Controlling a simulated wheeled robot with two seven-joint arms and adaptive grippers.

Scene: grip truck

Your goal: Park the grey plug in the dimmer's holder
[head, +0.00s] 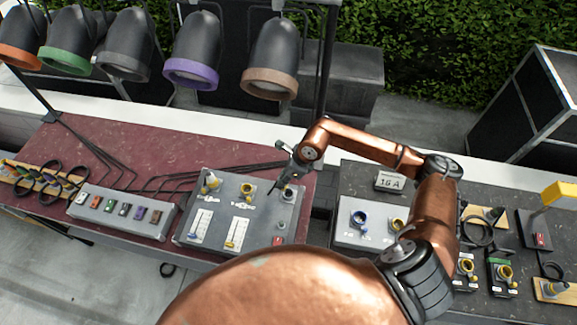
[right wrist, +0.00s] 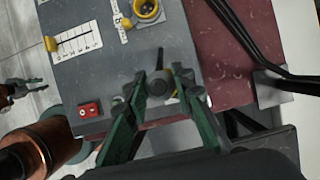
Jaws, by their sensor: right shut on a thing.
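The dimmer (head: 213,240) is a grey box on the dark red table, with sliders and yellow sockets on top. My right gripper (head: 280,185) is over its back right corner, where a round grey fitting (head: 289,196) shows. In the right wrist view, my right gripper's (right wrist: 160,78) green fingers are shut on a small dark grey piece, the grey plug (right wrist: 158,86), close above the dimmer's top (right wrist: 120,70). Whether the plug touches or sits in the holder cannot be told. My left gripper (right wrist: 24,87) is small at the left edge of the right wrist view; its jaws are unclear.
A button box (head: 125,212) and plugs on a wooden rack (head: 40,180) lie to the left. Black cables (head: 190,182) cross the red table behind the dimmer. Lamps hang at the back.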

